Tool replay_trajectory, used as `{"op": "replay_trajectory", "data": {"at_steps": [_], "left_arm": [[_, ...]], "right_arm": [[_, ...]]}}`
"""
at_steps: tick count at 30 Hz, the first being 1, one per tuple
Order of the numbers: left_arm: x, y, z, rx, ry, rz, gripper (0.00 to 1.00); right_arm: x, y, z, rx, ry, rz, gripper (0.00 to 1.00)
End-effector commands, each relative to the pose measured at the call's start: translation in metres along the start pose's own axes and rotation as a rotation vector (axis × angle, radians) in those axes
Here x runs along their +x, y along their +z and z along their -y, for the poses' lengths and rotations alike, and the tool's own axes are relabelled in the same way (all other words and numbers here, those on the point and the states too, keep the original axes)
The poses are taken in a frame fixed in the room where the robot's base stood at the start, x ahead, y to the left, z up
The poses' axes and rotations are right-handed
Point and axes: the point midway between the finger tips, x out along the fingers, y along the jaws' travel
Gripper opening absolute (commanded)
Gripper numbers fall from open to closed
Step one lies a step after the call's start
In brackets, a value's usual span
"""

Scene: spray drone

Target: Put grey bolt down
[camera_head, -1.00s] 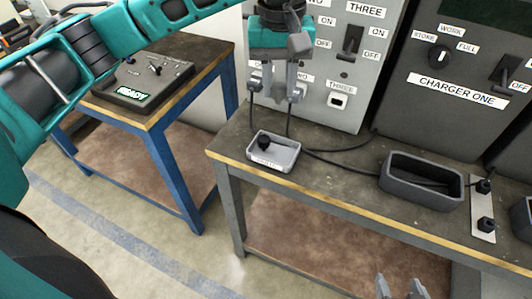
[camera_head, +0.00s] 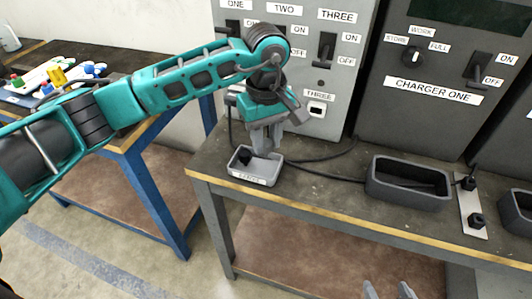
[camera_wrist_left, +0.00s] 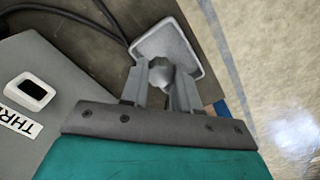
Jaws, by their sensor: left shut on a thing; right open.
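My left gripper (camera_head: 265,147) points down just over a small light-grey labelled tray (camera_head: 256,181) on the grey bench. In the left wrist view, its fingers (camera_wrist_left: 160,73) are shut on a small grey bolt (camera_wrist_left: 161,76), with the tray (camera_wrist_left: 172,38) right beyond it. In the head view the bolt is hidden by the fingers. I cannot tell whether it touches the tray. A black knobbed piece (camera_head: 244,157) sits in the tray's left part. My right gripper (camera_head: 388,291) is open and empty at the bottom edge, in front of the bench.
A dark grey bin (camera_head: 408,196) stands to the right on the bench (camera_head: 320,209), then a pale plate (camera_head: 473,213) with black knobs. Charger cabinets (camera_head: 420,110) rise behind, and a black cable (camera_head: 325,155) runs behind the tray. A blue-framed table (camera_head: 150,185) is at left.

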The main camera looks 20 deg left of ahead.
Motion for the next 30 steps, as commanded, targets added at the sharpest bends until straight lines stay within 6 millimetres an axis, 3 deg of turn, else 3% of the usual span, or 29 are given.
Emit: {"op": "replay_trajectory", "data": {"at_steps": [12, 23, 24, 30], "left_arm": [[0.046, 0.0, 0.0, 0.0, -0.002, 0.001, 0.0], [0.051, 0.0, 0.0, 0.001, 0.0, -0.001, 0.0], [0.05, 0.0, 0.0, 0.001, 0.001, -0.001, 0.32], [0.049, 0.0, 0.0, 0.001, 0.0, 0.0, 0.51]], "right_arm": [[0.002, 0.002, 0.0, 0.0, -0.001, 0.004, 0.69], [0.004, 0.005, 0.001, 0.001, -0.002, 0.004, 0.69], [0.004, 0.004, 0.001, 0.002, -0.003, 0.005, 0.69], [0.003, 0.002, 0.001, 0.002, -0.004, 0.004, 0.69]]}}
